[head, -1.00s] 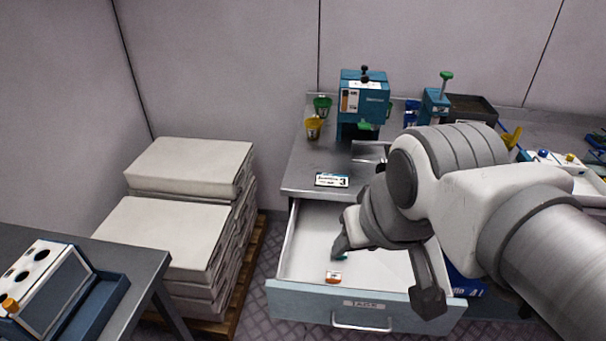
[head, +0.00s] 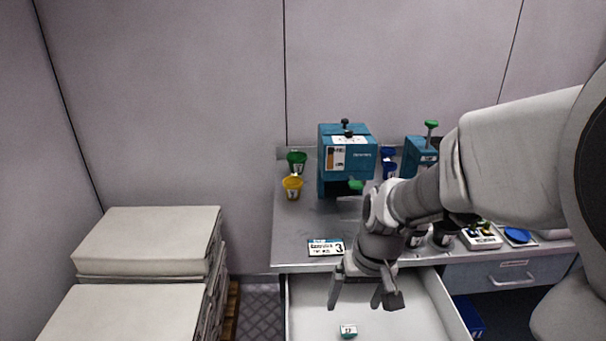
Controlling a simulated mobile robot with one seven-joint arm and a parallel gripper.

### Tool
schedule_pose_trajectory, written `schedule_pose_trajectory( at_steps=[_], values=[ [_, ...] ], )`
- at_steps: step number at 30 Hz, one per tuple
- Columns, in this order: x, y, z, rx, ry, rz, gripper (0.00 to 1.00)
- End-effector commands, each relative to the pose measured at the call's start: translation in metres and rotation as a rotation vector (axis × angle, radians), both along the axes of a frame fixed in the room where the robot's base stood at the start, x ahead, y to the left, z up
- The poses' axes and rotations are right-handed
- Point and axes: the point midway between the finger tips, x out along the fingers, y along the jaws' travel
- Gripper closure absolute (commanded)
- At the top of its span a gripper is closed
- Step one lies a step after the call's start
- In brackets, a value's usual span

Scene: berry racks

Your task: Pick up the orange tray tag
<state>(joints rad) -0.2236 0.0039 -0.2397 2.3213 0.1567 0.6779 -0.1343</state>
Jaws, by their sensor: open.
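The orange tray tag does not show in the current head view; the lower part of the drawer is cut off by the bottom edge. The open drawer (head: 310,318) has a pale inside. A small white tag with green edges (head: 348,331) lies in it. My gripper (head: 361,304) is open and points down over the back part of the drawer, with nothing seen between its fingers. In the picture it is just above the green-edged tag.
A card marked 3 (head: 326,247) lies at the worktop's front edge. A teal machine (head: 346,160), a yellow cup (head: 292,188) and a green cup (head: 297,162) stand behind. Stacked pale slabs (head: 150,245) are at left. A closed drawer (head: 510,277) is at right.

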Motion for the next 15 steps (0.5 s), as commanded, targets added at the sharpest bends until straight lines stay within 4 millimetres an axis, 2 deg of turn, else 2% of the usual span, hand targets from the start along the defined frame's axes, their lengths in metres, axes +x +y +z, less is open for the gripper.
schedule_pose_trajectory(
  at_steps=[1, 6, 9, 15],
  values=[
    [0.005, 0.000, -0.020, -0.012, 0.036, 0.001, 0.10],
    [0.018, -0.004, -0.066, -0.052, 0.102, -0.003, 0.10],
    [0.021, -0.007, -0.085, -0.074, 0.126, -0.004, 0.10],
    [0.024, -0.010, -0.106, -0.094, 0.146, -0.003, 0.10]
  ],
)
